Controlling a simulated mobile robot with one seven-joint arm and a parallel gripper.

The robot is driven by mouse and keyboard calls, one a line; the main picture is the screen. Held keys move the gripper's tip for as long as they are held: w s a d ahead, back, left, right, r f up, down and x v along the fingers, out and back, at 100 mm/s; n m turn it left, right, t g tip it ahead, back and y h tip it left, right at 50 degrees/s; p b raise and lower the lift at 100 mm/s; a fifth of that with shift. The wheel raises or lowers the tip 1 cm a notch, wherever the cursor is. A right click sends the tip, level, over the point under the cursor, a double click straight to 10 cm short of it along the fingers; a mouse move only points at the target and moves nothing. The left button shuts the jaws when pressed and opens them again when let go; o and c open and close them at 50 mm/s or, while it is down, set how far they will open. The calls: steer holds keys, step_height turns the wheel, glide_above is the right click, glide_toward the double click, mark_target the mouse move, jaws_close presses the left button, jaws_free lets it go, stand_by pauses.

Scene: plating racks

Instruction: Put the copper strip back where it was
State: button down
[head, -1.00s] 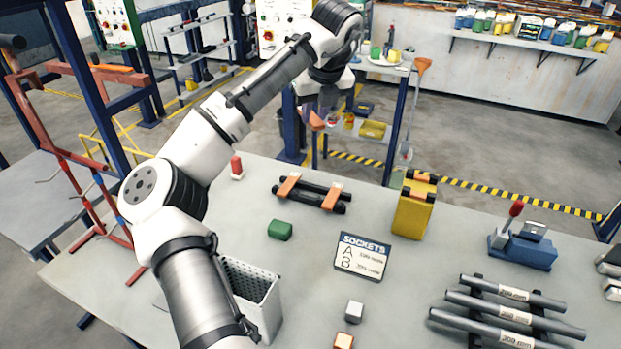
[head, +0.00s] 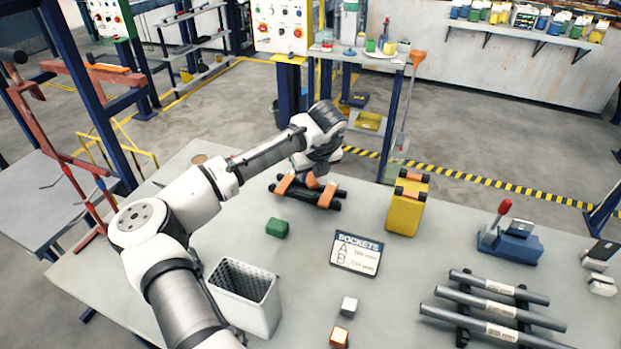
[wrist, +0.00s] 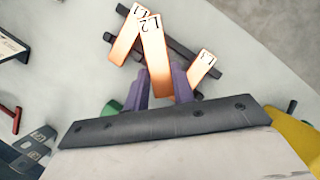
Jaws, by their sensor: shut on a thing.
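My gripper (wrist: 159,72), with purple fingers, is shut on a copper strip (wrist: 155,50) whose label looks like L2. In the head view the gripper (head: 311,174) is over the black two-bar rack (head: 338,190); the arm hides part of it. Two other copper strips lie across the rack bars: a left one (wrist: 124,38) and a right one (wrist: 202,65) with its own label. In the wrist view the held strip lies between them, overlapping the left one's edge. I cannot tell whether the held strip touches the bars.
A white perforated bin (head: 246,300) is at the front. Grey tubes (head: 490,308) lie on the right.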

mark_target(312, 181)
steer(key=shift+f, duration=1.45)
steer(key=shift+f, duration=0.6)
steer(key=c, duration=1.2)
jaws_free()
steer(key=shift+o, duration=0.2)
steer(key=shift+r+p, duration=0.3)
steer(key=shift+r, duration=0.3)
steer(key=b+v, duration=0.4)
steer(key=v, duration=0.8)
steer(key=shift+s, duration=0.1)
